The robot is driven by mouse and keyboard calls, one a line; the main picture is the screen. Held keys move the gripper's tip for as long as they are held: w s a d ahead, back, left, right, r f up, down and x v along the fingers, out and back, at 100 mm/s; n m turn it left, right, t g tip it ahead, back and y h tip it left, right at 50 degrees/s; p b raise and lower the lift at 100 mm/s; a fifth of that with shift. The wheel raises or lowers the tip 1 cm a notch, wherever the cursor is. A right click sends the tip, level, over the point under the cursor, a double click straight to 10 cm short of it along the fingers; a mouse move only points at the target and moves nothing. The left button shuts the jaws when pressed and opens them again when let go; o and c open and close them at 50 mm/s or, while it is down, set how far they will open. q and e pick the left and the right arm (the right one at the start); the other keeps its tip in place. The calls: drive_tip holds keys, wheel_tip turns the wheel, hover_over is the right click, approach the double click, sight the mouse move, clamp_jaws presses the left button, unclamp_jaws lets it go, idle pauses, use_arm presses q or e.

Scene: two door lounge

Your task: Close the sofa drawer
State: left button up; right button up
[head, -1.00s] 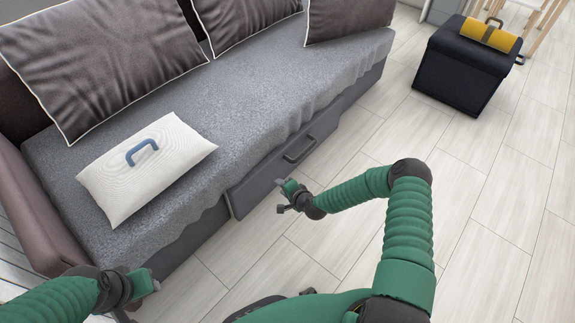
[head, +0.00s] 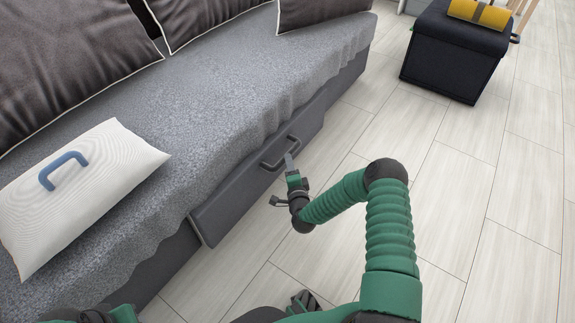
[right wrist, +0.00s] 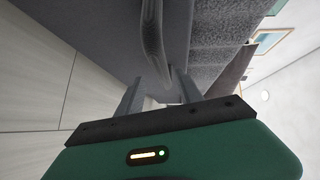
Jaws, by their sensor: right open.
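The sofa drawer (head: 235,200) is a dark grey front panel low on the sofa (head: 215,110). Its left end stands out from the sofa base, so it is partly open. Its dark bar handle (head: 280,153) is on the front; in the right wrist view the handle (right wrist: 152,35) lies just ahead of the fingers. My right gripper (head: 281,181) is open and empty, close in front of the drawer by the handle. In the right wrist view the gripper (right wrist: 160,97) has its fingers apart.
A white cushion (head: 110,180) with a blue handle-shaped object (head: 62,170) lies on the sofa seat. Dark pillows (head: 70,60) lean at the back. A black box (head: 452,50) with a yellow object (head: 478,14) on top stands at upper right. The floor (head: 465,190) right of the sofa is clear.

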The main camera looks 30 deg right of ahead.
drive_tip(key=b+x, duration=0.2)
drive_tip(key=x, duration=0.2)
drive_tip(key=shift+w+a, duration=0.1)
drive_tip(key=shift+w, duration=0.35)
use_arm(q)
drive_tip(key=x, duration=0.3)
drive_tip(key=shift+s+a+f, duration=0.15)
drive_tip(key=shift+s+f, duration=0.1)
drive_tip(key=shift+s, duration=0.15)
use_arm(e)
drive_tip(key=shift+c, duration=0.2)
clamp_jaws()
drive_tip(key=shift+s+f, duration=0.1)
